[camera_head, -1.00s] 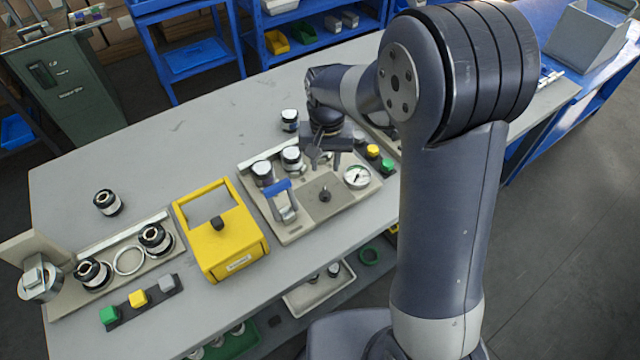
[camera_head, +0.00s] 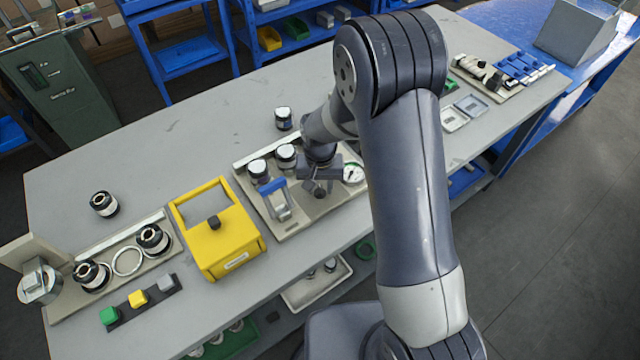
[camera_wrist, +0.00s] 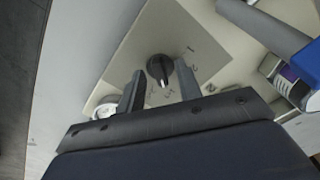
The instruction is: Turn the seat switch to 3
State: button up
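The seat switch is a black rotary knob (camera_wrist: 160,68) on a grey plate with engraved numerals, seen in the wrist view. A white pointer mark on the knob faces toward my gripper's side of the plate. In the head view the knob (camera_head: 320,192) sits just below my gripper (camera_head: 318,172). In the wrist view my gripper (camera_wrist: 160,88) is open, with one finger on each side of the knob's near part. There is visible space between the fingers, and I cannot tell whether either finger touches the knob. Some numerals are partly hidden by the fingers.
On the same fixture are a blue-handled clamp (camera_head: 277,200), two white-topped rollers (camera_head: 258,170) and a round gauge (camera_head: 352,173). A yellow box frame (camera_head: 225,240) stands to the left. A loose roller (camera_head: 284,118) stands behind.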

jog(key=shift+c, duration=0.4)
grip_shut()
jog(key=shift+f+n+b, duration=0.1)
jog(key=shift+n+b, duration=0.9)
jog(key=shift+n, duration=0.3)
jog(key=shift+n+b, duration=0.95)
jog(key=shift+n, duration=1.15)
jog(key=shift+o, duration=0.4)
grip_release()
